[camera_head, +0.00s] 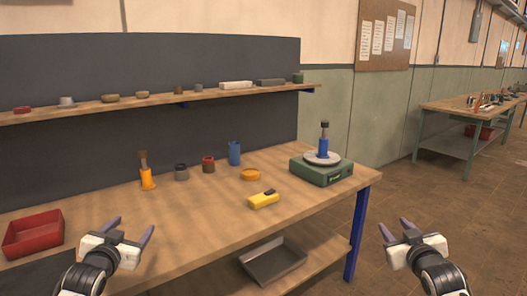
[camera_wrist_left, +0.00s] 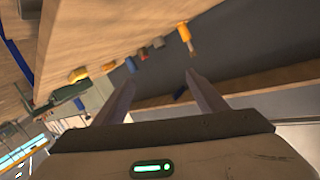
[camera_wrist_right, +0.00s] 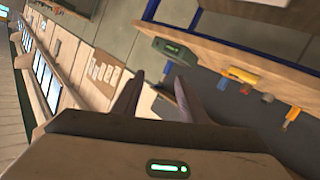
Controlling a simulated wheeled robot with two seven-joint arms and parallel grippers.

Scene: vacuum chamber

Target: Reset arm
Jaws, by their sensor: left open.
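My left gripper (camera_head: 130,228) is open and empty at the lower left of the head view, in front of the workbench (camera_head: 215,215). Its two fingers stand apart in the left wrist view (camera_wrist_left: 160,82), with nothing between them. My right gripper (camera_head: 394,226) is open and empty at the lower right of the head view, to the right of the bench's blue leg. Its fingers are also apart in the right wrist view (camera_wrist_right: 159,80). Neither gripper touches anything that I can see.
The bench holds a red bin (camera_head: 34,235), an orange-based tool (camera_head: 147,179), a blue cylinder (camera_head: 234,153), a yellow device (camera_head: 263,200) and a green scale (camera_head: 322,174). A grey tray (camera_head: 272,262) lies on the lower shelf.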

